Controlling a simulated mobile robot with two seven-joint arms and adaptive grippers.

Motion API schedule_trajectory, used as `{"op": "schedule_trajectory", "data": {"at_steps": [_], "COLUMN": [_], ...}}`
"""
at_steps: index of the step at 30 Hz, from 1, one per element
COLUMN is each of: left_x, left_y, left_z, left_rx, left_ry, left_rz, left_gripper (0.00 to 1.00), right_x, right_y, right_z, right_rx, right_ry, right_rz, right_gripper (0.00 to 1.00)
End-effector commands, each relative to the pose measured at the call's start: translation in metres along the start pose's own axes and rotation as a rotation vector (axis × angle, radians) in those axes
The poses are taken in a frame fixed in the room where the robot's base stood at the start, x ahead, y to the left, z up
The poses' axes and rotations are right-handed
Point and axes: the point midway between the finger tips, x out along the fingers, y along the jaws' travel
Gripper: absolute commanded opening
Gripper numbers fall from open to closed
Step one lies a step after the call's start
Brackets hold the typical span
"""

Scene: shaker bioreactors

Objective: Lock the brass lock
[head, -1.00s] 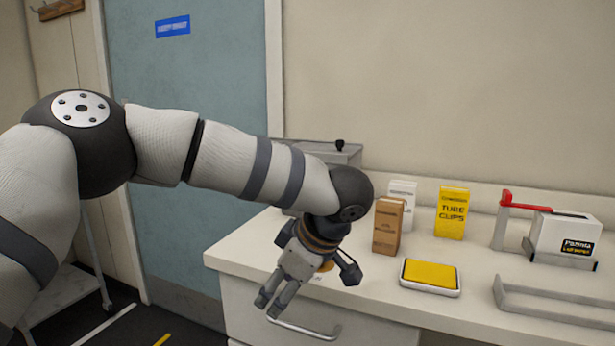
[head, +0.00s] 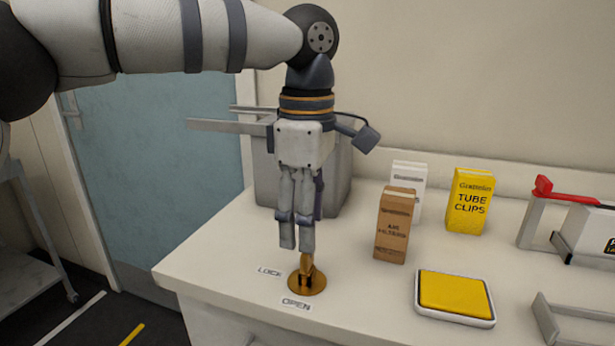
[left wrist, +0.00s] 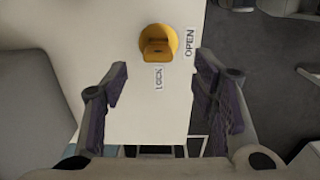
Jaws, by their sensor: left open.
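The brass lock (head: 307,284) is a round brass disc with a raised tab, set on the white counter near its front left edge. A LOCK label (head: 269,271) lies to its left and an OPEN label (head: 296,304) in front of it. My left gripper (head: 297,247) points down just above the lock, its fingers overlapping the tab's top in the head view. In the left wrist view the fingers (left wrist: 165,95) are spread and empty, with the lock (left wrist: 158,44) beyond the tips; no contact shows there. Which label the tab points at is unclear. My right gripper is not in view.
A grey box-shaped device (head: 335,180) stands behind the gripper. To the right are a brown box (head: 393,228), a white box (head: 410,178), a yellow tube clips box (head: 469,202), a yellow-topped pad (head: 455,294) and a red-handled fixture (head: 570,196). The counter around the lock is clear.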

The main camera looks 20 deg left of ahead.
Motion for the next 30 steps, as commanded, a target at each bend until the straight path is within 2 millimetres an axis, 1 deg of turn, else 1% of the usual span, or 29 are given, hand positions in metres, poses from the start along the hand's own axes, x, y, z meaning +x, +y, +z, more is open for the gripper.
{"op": "schedule_trajectory", "data": {"at_steps": [1, 3, 7, 11, 18, 20, 21, 23, 24, 25, 30], "left_x": [0.013, 0.027, 0.046, 0.054, 0.055, 0.055, 0.055, 0.055, 0.055, 0.055, 0.055], "left_y": [-0.001, -0.001, 0.000, 0.000, 0.000, 0.000, 0.000, 0.000, 0.000, 0.000, 0.000], "left_z": [0.000, 0.000, 0.000, 0.000, 0.000, 0.000, 0.000, 0.000, 0.000, 0.000, 0.000], "left_rx": [0.001, 0.001, -0.001, -0.001, -0.001, -0.001, -0.001, -0.001, -0.001, -0.001, 0.000], "left_ry": [0.001, 0.001, 0.001, 0.001, 0.000, 0.001, 0.001, 0.001, 0.001, 0.001, 0.001], "left_rz": [-0.004, -0.003, 0.000, 0.001, 0.002, 0.002, 0.002, 0.002, 0.002, 0.002, 0.002], "left_gripper": [0.53, 0.53, 0.53, 0.53, 0.53, 0.40, 0.31, 0.17, 0.08, 0.01, 0.00], "right_x": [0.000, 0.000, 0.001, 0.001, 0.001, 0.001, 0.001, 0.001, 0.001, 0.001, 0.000], "right_y": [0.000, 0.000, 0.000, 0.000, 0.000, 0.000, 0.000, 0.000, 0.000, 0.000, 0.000], "right_z": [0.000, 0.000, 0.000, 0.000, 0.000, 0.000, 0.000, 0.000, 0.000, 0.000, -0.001], "right_rx": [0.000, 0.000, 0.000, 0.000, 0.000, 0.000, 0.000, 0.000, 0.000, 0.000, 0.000], "right_ry": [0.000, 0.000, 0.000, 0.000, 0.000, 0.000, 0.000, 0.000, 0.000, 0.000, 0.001], "right_rz": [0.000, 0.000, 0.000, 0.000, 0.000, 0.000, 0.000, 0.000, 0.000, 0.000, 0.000], "right_gripper": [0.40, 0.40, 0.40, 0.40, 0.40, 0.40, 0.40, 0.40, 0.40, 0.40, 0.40]}}
